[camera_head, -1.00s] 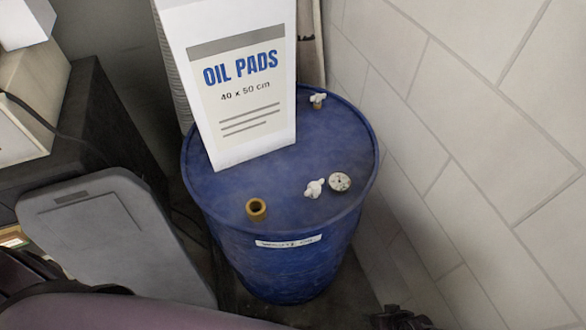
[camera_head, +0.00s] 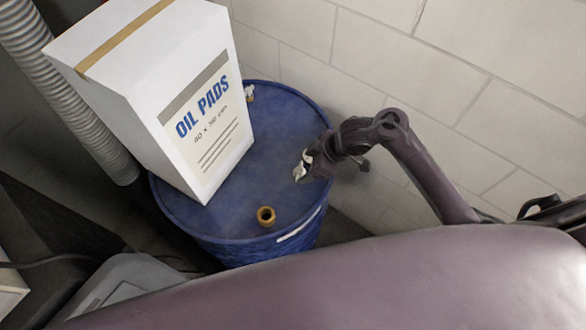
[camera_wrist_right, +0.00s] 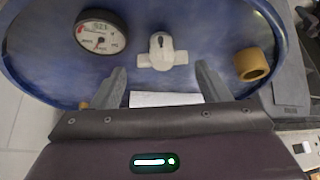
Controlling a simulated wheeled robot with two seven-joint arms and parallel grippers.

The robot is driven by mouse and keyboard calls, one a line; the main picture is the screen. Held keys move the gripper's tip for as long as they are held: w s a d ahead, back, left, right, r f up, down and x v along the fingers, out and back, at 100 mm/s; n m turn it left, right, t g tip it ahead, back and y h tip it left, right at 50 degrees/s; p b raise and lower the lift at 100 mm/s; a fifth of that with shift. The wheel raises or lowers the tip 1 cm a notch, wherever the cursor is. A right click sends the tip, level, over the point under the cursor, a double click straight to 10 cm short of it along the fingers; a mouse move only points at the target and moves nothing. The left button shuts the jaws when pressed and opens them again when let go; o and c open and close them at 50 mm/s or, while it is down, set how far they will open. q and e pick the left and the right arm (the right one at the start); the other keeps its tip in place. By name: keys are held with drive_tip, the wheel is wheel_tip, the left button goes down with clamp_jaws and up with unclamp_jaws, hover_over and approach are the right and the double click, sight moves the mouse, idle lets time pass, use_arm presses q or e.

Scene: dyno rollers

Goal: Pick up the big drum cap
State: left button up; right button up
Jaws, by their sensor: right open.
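The big drum cap (camera_wrist_right: 160,52) is a white winged cap lying on the blue drum's lid (camera_head: 272,130), seen in the right wrist view. My right gripper (camera_wrist_right: 161,88) is open and empty, its two fingers pointing at the cap from either side, with the cap a little beyond the tips. In the head view my right gripper (camera_head: 304,164) is low over the right part of the lid and largely hides the cap. My left gripper is not in view.
A brass neck (camera_head: 266,215) stands open near the lid's front, right of the cap in the wrist view (camera_wrist_right: 252,65). A round gauge (camera_wrist_right: 101,32) lies left of the cap. A tall OIL PADS box (camera_head: 190,110) covers the lid's left side. A wall (camera_head: 480,110) stands close behind.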

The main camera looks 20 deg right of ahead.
sight(302, 170)
drive_tip(key=f, duration=0.1)
drive_tip(key=a+f+p, duration=0.1)
drive_tip(key=shift+a+f, duration=0.15)
drive_tip(key=shift+f, duration=0.2)
drive_tip(key=x, duration=0.2)
drive_tip(key=shift+w+a+f, duration=0.2)
drive_tip(key=shift+w, duration=0.15)
drive_tip(key=shift+s+d, duration=0.15)
drive_tip(key=c, duration=0.8)
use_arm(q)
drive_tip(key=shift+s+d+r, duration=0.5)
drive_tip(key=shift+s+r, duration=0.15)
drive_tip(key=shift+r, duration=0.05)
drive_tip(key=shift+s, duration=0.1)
use_arm(e)
drive_tip(key=shift+r, duration=0.1)
